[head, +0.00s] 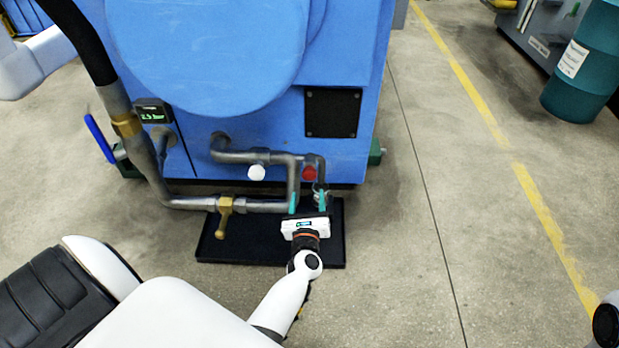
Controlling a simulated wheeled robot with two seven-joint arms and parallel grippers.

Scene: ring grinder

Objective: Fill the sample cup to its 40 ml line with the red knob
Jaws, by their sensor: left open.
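The red knob (309,173) sits on the right part of the grey pipework at the front of the blue machine. My left gripper (308,202) reaches up from below with its two teal fingertips spread apart, just below the red knob. A small clear shape (320,188) shows by the right fingertip, under the pipe end. It may be the sample cup, but it is too small to tell, and its fill level and 40 ml line cannot be read. My right gripper does not show.
A white knob (257,172) and a brass valve handle (225,212) are left of the gripper. A black tray (240,250) lies below. The blue machine (270,130) blocks the back. A blue lever (100,138) is at left. Open floor lies right, with a teal drum (585,75).

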